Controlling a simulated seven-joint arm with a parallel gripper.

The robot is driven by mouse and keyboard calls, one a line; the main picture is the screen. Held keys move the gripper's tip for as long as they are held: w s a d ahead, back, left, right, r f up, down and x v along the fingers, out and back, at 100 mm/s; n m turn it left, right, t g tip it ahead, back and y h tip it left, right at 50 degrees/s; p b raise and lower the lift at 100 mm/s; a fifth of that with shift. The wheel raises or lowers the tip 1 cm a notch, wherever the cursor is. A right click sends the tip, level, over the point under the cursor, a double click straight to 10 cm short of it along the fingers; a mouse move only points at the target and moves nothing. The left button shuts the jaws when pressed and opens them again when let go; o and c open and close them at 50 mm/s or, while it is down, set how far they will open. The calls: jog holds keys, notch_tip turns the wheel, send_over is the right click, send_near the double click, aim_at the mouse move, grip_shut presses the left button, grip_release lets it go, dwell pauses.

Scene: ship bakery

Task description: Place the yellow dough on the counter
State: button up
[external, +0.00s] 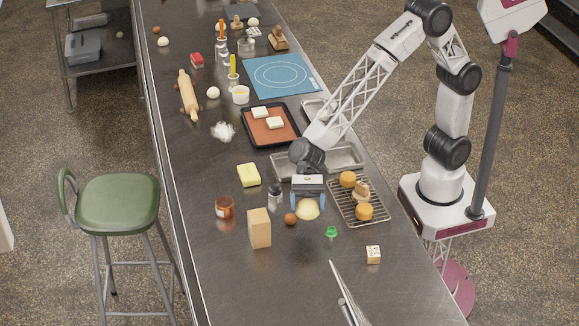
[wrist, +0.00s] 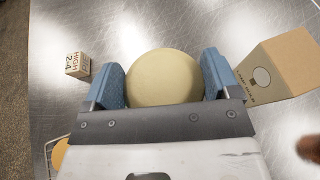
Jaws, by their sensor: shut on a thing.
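The yellow dough (external: 307,210) is a pale, round ball over the steel counter (external: 290,275), left of the wire rack. My gripper (external: 308,203) points down with its blue fingers on either side of the dough. In the wrist view the dough (wrist: 163,68) fills the space between the two blue fingertips (wrist: 163,80), and my gripper is shut on it. Bare steel counter (wrist: 150,25) shows beyond it. I cannot tell whether the dough's underside touches the counter.
A cooling rack (external: 372,214) with orange-brown buns is close on the right. A brown egg (external: 290,218), a cardboard box (external: 259,228) and a shaker (external: 275,195) are close on the left. A green-topped item (external: 331,232) and a small printed cube (external: 373,254) lie nearer the camera.

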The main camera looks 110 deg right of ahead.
jog(key=w+d+m+t+h, duration=0.1)
jog(key=w+d, duration=0.2)
jog(key=d, duration=0.7)
jog(key=w+d+m+t, duration=0.1)
jog(key=w+d, duration=0.2)
jog(key=d, duration=0.6)
jog(key=w+d+m+t+h, duration=0.1)
jog(key=w+d+m+t, duration=0.15)
jog(key=d, duration=0.75)
jog(key=d+m+t+h, duration=0.1)
jog(key=d+m, duration=0.1)
jog(key=d, duration=2)
jog(key=shift+n+h, duration=0.25)
jog(key=shift+h, duration=0.05)
jog(key=f, duration=0.2)
jog(key=s+f, duration=0.1)
jog(key=f, duration=0.1)
jog(key=shift+f, duration=0.55)
jog(key=shift+w, duration=0.1)
jog(key=w+d, duration=0.1)
jog(key=w, duration=0.4)
jog(key=w+d+f, duration=0.1)
jog(key=w, duration=0.4)
jog(key=w+d, duration=0.1)
jog(key=w, duration=0.4)
jog(key=shift+w+d+f, duration=0.2)
jog(key=shift+w+d, duration=0.05)
jog(key=shift+f, duration=0.1)
